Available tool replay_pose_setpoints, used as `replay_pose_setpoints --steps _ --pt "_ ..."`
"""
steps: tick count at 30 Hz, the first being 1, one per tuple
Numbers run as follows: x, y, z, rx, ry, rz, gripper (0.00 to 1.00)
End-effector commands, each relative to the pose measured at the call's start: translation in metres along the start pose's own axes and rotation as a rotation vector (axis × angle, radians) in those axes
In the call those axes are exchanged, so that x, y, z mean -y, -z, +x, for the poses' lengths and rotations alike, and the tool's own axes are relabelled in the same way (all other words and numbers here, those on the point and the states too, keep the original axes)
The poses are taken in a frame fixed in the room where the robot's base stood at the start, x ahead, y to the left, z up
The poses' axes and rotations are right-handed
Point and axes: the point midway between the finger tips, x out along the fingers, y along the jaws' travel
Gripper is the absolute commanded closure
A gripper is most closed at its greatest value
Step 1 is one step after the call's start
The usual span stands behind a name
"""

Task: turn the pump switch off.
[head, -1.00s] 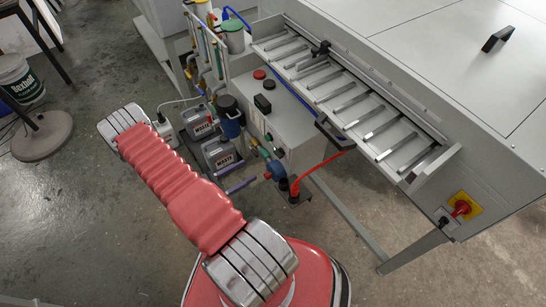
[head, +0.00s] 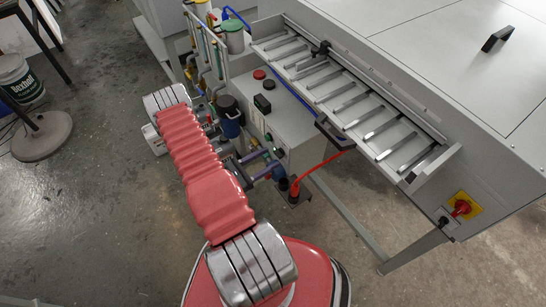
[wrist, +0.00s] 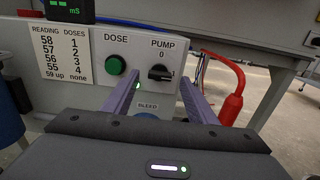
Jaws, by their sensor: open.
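The pump switch (wrist: 159,73) is a black rotary knob on the grey control panel, under the label PUMP. A 0 is printed above it and a mark lies to its right; its handle looks roughly horizontal, toward that mark. My gripper (wrist: 162,84) is open and empty, its two purple fingers reaching toward the panel, one on each side of the switch in the wrist picture. I cannot tell whether they touch the panel. In the head view the purple fingers (head: 259,163) are near the panel's lower part, and the switch (head: 279,152) is very small.
A green DOSE button (wrist: 116,65) sits left of the switch, beside a dose table (wrist: 62,54). A blue BLEED part (wrist: 147,116) shows low between the fingers. A red plug and cable (wrist: 230,95) stand to the right. Pipes and containers crowd the panel's left.

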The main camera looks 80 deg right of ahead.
Motion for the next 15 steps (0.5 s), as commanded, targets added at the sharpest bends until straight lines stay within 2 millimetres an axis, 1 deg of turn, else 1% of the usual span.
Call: replay_pose_setpoints --steps 1,6,10,15 --pt "0.001 0.000 0.007 0.000 0.003 0.000 0.48" --pt "0.000 0.000 0.023 0.000 0.002 0.000 0.48" --pt "0.000 0.000 0.030 -0.001 0.000 0.000 0.48" --pt "0.000 0.000 0.032 0.000 0.000 0.000 0.48"
